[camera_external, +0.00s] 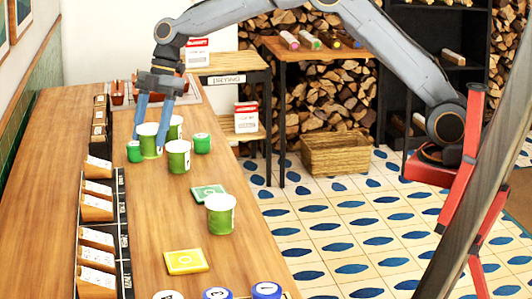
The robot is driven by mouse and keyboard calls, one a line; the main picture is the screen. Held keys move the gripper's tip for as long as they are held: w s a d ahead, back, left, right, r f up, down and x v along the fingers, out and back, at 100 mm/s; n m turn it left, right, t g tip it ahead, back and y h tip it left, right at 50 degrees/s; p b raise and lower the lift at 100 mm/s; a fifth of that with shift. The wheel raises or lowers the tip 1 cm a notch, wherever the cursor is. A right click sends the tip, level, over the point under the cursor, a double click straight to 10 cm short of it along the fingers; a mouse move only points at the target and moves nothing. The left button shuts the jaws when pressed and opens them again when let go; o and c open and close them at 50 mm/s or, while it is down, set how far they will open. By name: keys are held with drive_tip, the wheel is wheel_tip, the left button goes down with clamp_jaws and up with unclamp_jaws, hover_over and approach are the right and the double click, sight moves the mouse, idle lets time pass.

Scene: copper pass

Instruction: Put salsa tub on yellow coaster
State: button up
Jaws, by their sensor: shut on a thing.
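My gripper (150,132) points down at the far part of the wooden counter, its blue fingers shut around a green tub (149,143) with a pale lid. Its label is too small to read, so I cannot tell whether it is the salsa tub or whether it is clear of the counter. The yellow coaster (186,262) lies flat and bare at the near part of the counter. Similar green tubs stand beside the held one (178,160), behind it (175,124) and nearer the camera (220,218).
A green coaster (208,192) lies just behind the nearest tub. A black rack of wooden card holders (97,208) runs along the left. Round lids (217,294) stand at the front edge.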

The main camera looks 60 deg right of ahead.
drive_tip(key=s+a+p, duration=0.2)
drive_tip(key=s+a, duration=1.1)
drive_tip(key=a, duration=0.2)
drive_tip(key=p, duration=0.5)
hover_over(185, 260)
drive_tip(key=shift+f, duration=4.4)
drive_tip(key=shift+f, duration=0.15)
drive_tip(key=o, duration=1.2)
